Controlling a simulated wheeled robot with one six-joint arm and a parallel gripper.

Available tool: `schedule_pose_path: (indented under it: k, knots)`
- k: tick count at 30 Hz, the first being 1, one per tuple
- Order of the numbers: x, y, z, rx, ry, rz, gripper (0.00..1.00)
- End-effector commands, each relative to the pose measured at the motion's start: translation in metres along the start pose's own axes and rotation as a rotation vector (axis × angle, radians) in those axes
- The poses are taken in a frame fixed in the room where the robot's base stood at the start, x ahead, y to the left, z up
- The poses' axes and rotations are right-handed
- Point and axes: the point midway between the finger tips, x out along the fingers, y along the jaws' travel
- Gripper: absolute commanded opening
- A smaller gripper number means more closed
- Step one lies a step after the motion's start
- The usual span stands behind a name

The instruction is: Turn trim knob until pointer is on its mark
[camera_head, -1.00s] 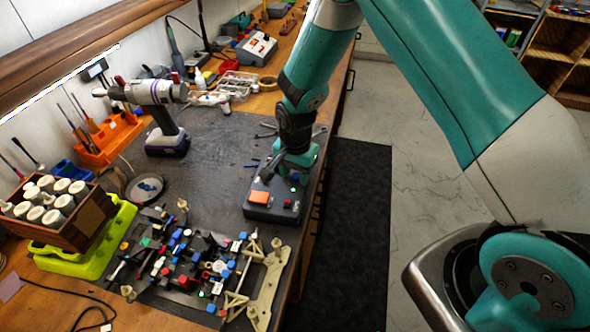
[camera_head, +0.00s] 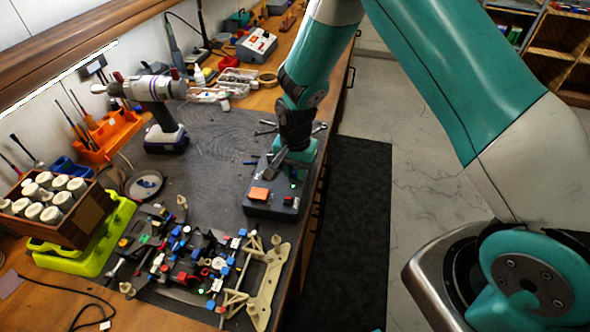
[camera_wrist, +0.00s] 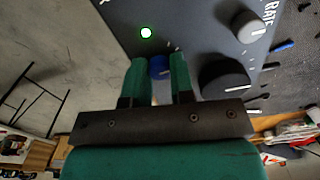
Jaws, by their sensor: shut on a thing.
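The dark control box (camera_head: 258,211) lies near the table's right edge, with an orange button (camera_head: 259,194) on its near end. My gripper (camera_wrist: 160,62) comes down over the box's far part. In the wrist view, its two green fingers are shut on a small blue knob (camera_wrist: 159,67), one on each side. Small pale tick marks show on the panel just beyond the blue knob. Its pointer is too small and hidden to read. A large black knob (camera_wrist: 224,76) and a grey knob (camera_wrist: 247,27) with a white line sit to the right.
A lit white lamp with a green rim (camera_wrist: 146,33) is on the panel near the fingers. A racecar chassis (camera_head: 190,262) with many parts lies left of the box. A drill (camera_head: 160,105) stands further back. A dark mat covers the floor to the right.

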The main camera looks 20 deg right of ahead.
Motion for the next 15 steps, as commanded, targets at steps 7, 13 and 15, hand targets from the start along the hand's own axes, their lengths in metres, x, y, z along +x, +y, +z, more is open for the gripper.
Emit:
schedule_pose_path:
  k: [7, 13, 15]
  knots:
    - [0.0011, -0.0004, -0.0001, -0.191, 0.0, -0.001, 0.0]
    - [0.0006, -0.0005, -0.0002, -0.346, 0.001, -0.002, 0.0]
    - [0.0004, -0.0005, -0.0003, -0.393, 0.001, -0.002, 0.0]
